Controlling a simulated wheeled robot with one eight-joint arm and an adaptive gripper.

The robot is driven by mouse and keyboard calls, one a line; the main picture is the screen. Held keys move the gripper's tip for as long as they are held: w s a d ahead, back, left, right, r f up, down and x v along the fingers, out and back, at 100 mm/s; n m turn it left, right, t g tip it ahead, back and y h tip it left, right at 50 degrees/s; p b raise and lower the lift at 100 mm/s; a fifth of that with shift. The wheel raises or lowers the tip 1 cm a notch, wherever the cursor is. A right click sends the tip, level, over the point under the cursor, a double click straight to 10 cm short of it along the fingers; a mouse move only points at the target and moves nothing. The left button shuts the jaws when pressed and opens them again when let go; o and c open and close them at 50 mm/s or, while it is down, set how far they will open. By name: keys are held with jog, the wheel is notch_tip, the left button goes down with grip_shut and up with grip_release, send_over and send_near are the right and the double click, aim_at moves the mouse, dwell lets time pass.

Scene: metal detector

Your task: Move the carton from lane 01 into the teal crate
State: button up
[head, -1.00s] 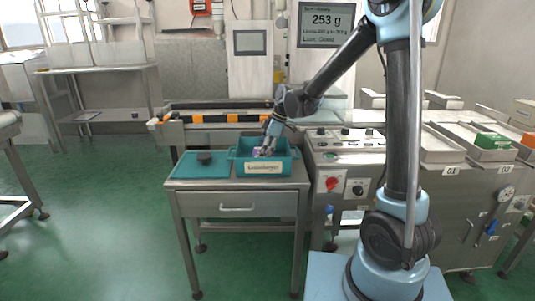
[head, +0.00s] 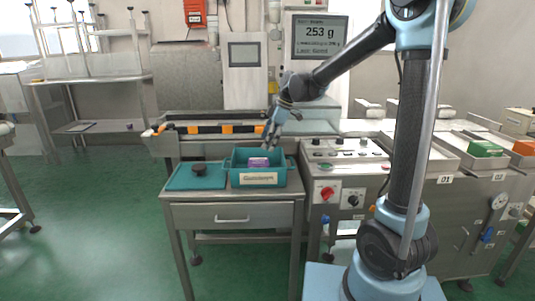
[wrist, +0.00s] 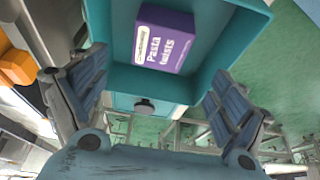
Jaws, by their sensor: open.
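The teal crate (head: 236,178) stands on a small steel table, with a paper label on its front. A purple carton (head: 259,162) lies inside it. In the wrist view the carton (wrist: 163,38) reads "Pasta twists" and rests on the floor of the crate (wrist: 205,75). My gripper (head: 272,141) is open and empty, above the right rear of the crate and apart from the carton. In the wrist view its two fingers (wrist: 152,90) are spread wide. The lane marked 01 (head: 445,179) is at the right, partly hidden behind my arm; no carton shows in its visible part.
A teal mat (head: 185,183) with a dark round knob (head: 199,169) lies left of the crate. A conveyor with striped edging (head: 215,129) runs behind. A control panel (head: 342,185) stands right. Lane 02 (head: 498,177) holds a green carton (head: 485,148).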

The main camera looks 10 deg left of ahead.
jog(key=shift+v, duration=1.1)
jog(key=s+d+m, duration=0.3)
jog(key=d, duration=0.4)
jog(key=s+d+m+t+h, duration=0.1)
jog(key=s+d+m, duration=0.2)
jog(key=d, duration=0.4)
jog(key=s+d+f+m+t, duration=0.1)
jog(key=s+d+m, duration=0.2)
jog(key=d, duration=0.4)
jog(key=shift+s+f+h, duration=0.1)
jog(key=shift+s+h, duration=0.2)
jog(key=shift+s, duration=0.1)
jog(key=s+d+f+m+h, duration=0.1)
jog(key=s+d+f+m, duration=0.4)
jog(key=s+d+f, duration=0.1)
jog(key=s+d+f+m+t+h, duration=0.1)
jog(key=s+d+f+m, duration=0.4)
jog(key=s+d, duration=0.4)
jog(key=shift+s+d+f+m+h, duration=0.25)
jog(key=shift+d+f+m+h, duration=0.15)
jog(key=shift+d+m, duration=0.45)
